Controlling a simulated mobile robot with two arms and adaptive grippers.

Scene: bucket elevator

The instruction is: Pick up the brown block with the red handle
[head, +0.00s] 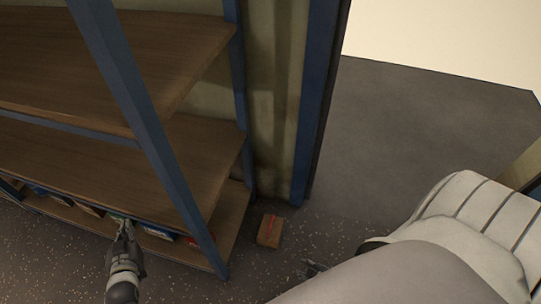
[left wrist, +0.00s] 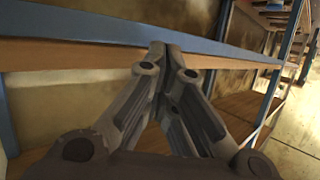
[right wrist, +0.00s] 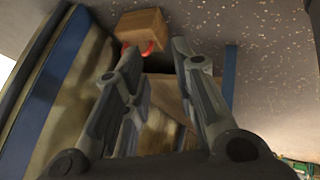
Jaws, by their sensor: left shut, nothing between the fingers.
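The brown block (head: 270,231) with its red handle (head: 269,228) rests on the floor beside the shelf's front corner post. In the right wrist view the block (right wrist: 142,27) is beyond the fingertips, its red handle (right wrist: 149,47) on the side towards them. My right gripper (right wrist: 157,46) is open and empty, apart from the block. In the head view my right gripper (head: 314,268) is to the lower right of the block, partly hidden by my arm. My left gripper (head: 125,228) is shut and empty in front of the shelf; its fingertips (left wrist: 165,48) meet in the left wrist view.
A blue-posted shelf (head: 190,165) with wooden boards stands at left, holding several small coloured items on its lowest board. A wall (head: 272,110) and blue upright (head: 318,100) rise behind the block. Speckled floor (head: 330,235) right of the block is clear.

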